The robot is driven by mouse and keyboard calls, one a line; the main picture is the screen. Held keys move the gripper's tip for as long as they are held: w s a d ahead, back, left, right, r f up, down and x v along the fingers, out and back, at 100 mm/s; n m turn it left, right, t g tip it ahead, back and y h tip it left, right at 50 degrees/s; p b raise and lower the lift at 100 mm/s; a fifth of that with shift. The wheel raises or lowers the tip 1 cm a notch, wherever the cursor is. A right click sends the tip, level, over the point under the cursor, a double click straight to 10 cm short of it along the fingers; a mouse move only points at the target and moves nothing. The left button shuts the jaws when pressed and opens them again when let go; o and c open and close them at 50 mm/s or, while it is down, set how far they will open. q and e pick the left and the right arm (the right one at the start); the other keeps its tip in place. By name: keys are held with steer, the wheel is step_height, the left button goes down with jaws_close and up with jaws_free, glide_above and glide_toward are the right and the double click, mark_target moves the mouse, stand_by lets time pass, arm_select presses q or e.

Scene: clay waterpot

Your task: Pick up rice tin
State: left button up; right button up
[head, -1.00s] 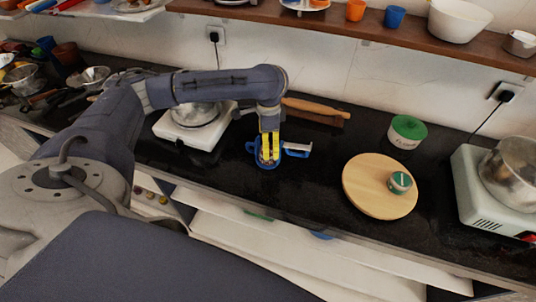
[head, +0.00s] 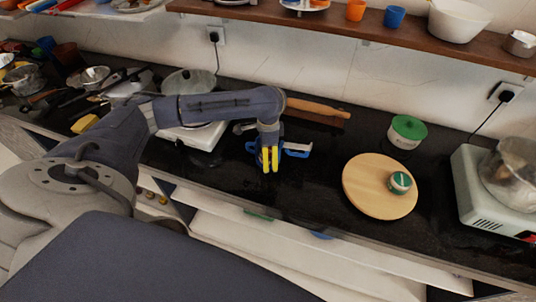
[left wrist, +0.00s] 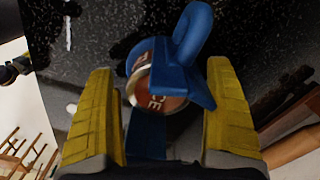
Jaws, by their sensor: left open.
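The rice tin (left wrist: 160,85) shows in the left wrist view as a round tin with a brown-red label ending in "CE". Blue parts (left wrist: 190,30), including a looped handle, lie around or against it; I cannot tell how they join. In the head view, a blue handle (head: 297,150) shows on the dark counter, partly behind my left gripper (head: 270,169). In the left wrist view, my left gripper's yellow fingers (left wrist: 160,92) are spread wide, one on each side of the tin. It is open and holds nothing. My right gripper is not in view.
A wooden rolling pin (head: 318,108) lies behind. To the right are a round wooden board (head: 365,190) with a small green-topped tin (head: 400,182) and a larger green-lidded tin (head: 407,131). Bare counter (head: 245,180) lies in front.

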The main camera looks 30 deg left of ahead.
arm_select(q)
steer(key=c, duration=1.5)
steer(key=shift+c, duration=0.5)
steer(key=shift+r, duration=0.2)
